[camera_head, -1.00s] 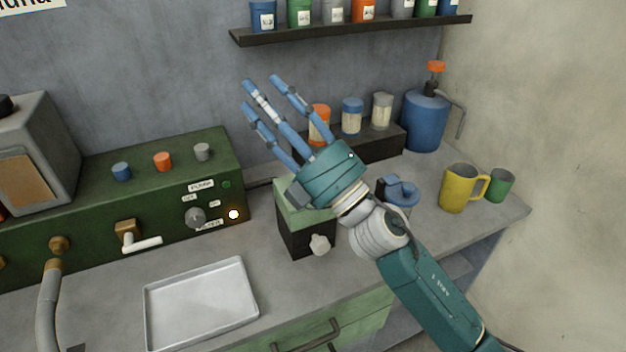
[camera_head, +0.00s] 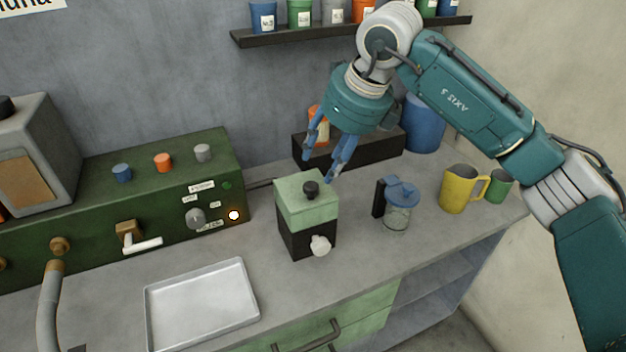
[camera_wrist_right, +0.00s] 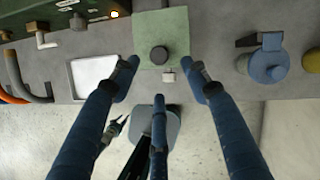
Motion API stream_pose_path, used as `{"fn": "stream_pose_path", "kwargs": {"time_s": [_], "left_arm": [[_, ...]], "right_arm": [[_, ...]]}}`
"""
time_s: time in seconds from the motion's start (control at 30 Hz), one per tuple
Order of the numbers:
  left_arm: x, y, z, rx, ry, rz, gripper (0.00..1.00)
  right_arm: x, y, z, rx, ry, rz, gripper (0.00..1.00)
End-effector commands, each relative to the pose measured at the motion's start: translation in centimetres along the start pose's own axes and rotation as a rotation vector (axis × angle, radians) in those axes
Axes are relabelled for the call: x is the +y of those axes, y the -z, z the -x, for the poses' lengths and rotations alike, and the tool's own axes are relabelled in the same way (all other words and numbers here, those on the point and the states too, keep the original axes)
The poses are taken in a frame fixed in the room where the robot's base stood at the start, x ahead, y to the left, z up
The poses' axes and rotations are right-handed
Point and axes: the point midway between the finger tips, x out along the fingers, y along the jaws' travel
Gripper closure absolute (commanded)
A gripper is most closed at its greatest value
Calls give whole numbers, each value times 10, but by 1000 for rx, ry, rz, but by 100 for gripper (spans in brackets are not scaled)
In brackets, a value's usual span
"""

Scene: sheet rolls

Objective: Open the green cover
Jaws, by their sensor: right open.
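The green cover (camera_head: 306,204) is the pale green top of a small black box (camera_head: 305,239), with a dark round knob (camera_head: 311,189) on it. It looks shut on the box. A white knob (camera_head: 320,245) sits on the box's front.
A blue-lidded jar (camera_head: 398,213) and a yellow mug (camera_head: 459,188) stand to the right. A metal tray (camera_head: 200,304) lies front left. A green machine (camera_head: 110,210) is at left. A dark rack (camera_head: 370,150) of small containers stands behind.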

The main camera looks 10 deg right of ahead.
Motion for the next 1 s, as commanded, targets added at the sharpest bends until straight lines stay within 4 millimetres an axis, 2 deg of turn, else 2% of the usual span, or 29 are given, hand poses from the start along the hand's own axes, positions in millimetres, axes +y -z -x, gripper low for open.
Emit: {"fn": "stream_pose_path", "kwargs": {"time_s": [0.3,0.43,0.6,0.87,1.0], "left_arm": [[0,2,18,1,0,0,60],[0,3,22,1,0,0,60],[0,3,24,1,0,-1,60],[0,3,24,1,-1,-1,60],[0,3,24,1,-1,-1,60]], "right_arm": [[3,0,-60,2,-7,1,54],[3,-1,-77,1,-7,2,54],[2,-1,-89,-2,-5,3,54],[2,-1,-91,-2,-5,3,54],[2,-1,-91,-3,-5,3,78]]}}
